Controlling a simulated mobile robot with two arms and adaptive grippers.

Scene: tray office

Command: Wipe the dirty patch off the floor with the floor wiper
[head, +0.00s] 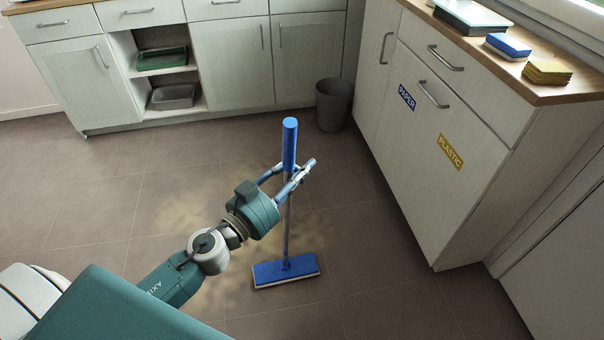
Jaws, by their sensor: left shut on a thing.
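The floor wiper (287,270) has a flat blue head resting on the brown floor, a thin grey pole and a blue grip at the top. It stands nearly upright. My left gripper (300,173) is shut on the wiper's handle, around the lower part of the blue grip. The dirty patch (205,212) is a yellowish-brown smear on the floor. It spreads left of and behind the wiper head, and part of it is hidden by my left arm. My right gripper is not in view.
A grey bin (333,104) stands at the back by the cabinets. A cabinet (440,150) with PAPER and PLASTIC labels bounds the floor on the right. Low cabinets (85,85) line the back, with trays in an open shelf. The floor around the wiper is otherwise clear.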

